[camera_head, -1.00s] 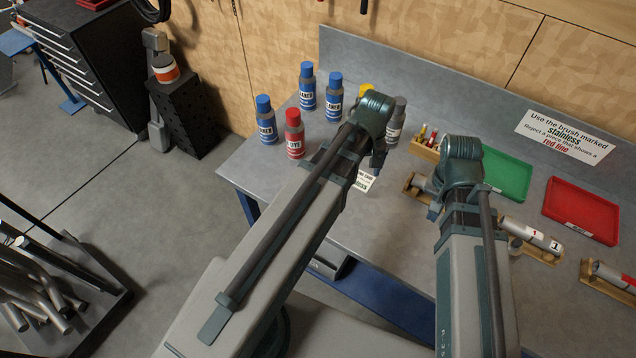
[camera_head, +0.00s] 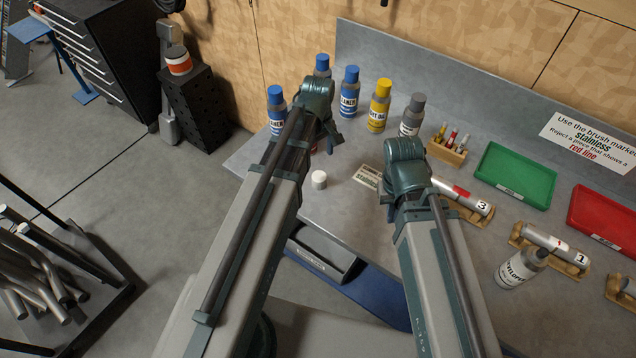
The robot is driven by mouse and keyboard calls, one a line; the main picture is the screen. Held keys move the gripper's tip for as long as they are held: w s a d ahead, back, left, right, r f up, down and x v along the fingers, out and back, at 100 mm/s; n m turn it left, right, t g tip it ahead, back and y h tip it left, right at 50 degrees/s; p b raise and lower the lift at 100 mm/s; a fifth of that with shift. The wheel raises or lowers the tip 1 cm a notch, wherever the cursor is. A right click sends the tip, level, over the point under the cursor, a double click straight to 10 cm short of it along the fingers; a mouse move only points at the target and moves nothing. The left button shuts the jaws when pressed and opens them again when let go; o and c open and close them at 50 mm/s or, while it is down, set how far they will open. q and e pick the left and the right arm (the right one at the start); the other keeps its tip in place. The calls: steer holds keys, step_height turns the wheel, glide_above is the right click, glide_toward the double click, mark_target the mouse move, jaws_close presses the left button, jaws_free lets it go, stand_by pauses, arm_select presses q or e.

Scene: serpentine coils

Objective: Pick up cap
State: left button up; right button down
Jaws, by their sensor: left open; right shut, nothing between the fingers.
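A small white cap (camera_head: 319,180) stands on the grey workbench (camera_head: 335,212), near its front edge, between my two arms. My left gripper (camera_head: 331,140) is above the bench, behind the cap and apart from it. It is open, but its own wrist hides much of it. My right gripper (camera_head: 387,207) is to the right of the cap, over the bench by a small printed card. It is shut and empty, mostly hidden by its arm.
Blue cans (camera_head: 349,90), a yellow can (camera_head: 379,105) and a grey-topped can (camera_head: 412,115) stand at the back. A white can (camera_head: 514,268) stands front right. Green (camera_head: 515,175) and red (camera_head: 603,215) trays and pipe pieces on wooden stands occupy the right.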

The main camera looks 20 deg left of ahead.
mark_target(319, 177)
arm_select(q)
step_height(319, 177, down, 6)
steer(key=b, duration=0.5)
steer(key=shift+f, duration=0.2)
arm_select(e)
step_height(319, 177, down, 6)
steer(key=shift+f, duration=0.25)
steer(key=shift+r, duration=0.1)
arm_select(q)
steer(key=f+b, duration=0.1)
steer(key=b, duration=0.1)
steer(key=f+b, duration=0.1)
steer(key=f, duration=0.1)
steer(key=f+b, duration=0.2)
steer(key=shift+w+d+f+b, duration=0.1)
steer(key=shift+w+d+b, duration=0.05)
steer(key=shift+w+b, duration=0.15)
arm_select(e)
step_height(319, 177, down, 5)
steer(key=shift+f, duration=0.2)
steer(key=shift+r, duration=0.1)
arm_select(q)
steer(key=c, duration=1.4)
steer(key=shift+r, duration=0.25)
arm_select(e)
steer(key=shift+r, duration=0.15)
